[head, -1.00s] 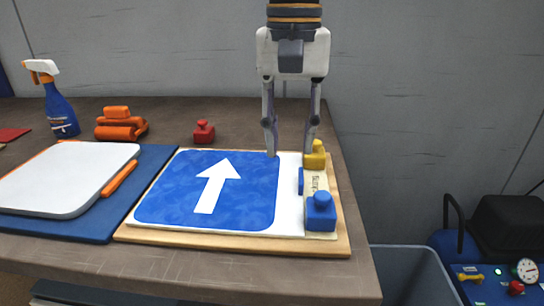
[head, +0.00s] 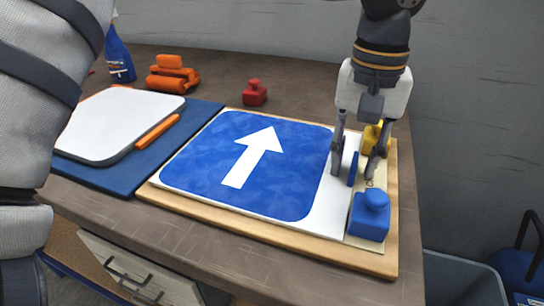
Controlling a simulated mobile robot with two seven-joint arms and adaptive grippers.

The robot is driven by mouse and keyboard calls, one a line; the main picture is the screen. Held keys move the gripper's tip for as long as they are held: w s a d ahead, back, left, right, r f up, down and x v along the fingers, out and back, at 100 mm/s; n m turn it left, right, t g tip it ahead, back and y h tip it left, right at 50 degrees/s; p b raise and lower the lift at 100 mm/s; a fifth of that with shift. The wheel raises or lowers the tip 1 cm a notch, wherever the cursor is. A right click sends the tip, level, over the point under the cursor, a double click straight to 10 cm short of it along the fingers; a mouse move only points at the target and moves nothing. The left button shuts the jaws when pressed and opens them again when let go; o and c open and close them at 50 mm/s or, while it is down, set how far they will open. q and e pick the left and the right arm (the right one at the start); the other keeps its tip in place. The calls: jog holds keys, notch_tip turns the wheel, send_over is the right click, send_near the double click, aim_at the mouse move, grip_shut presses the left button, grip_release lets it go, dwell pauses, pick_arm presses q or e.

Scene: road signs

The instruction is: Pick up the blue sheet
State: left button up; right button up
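A flat blue sheet with a white arrow (head: 240,160) lies on a white board (head: 333,205) on a wooden base. A small thin blue piece (head: 353,169) stands upright near the board's right edge. Which of the two the task calls the blue sheet is not clear.
A blue knobbed block (head: 370,215) and a yellow one (head: 374,138) flank the gripper on a cream strip. A red knobbed block (head: 255,93), orange rolls (head: 173,75) and a white panel (head: 118,126) on a blue mat lie left and behind.

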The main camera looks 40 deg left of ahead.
pick_arm(q)
jog(key=shift+r, duration=0.1)
grip_shut()
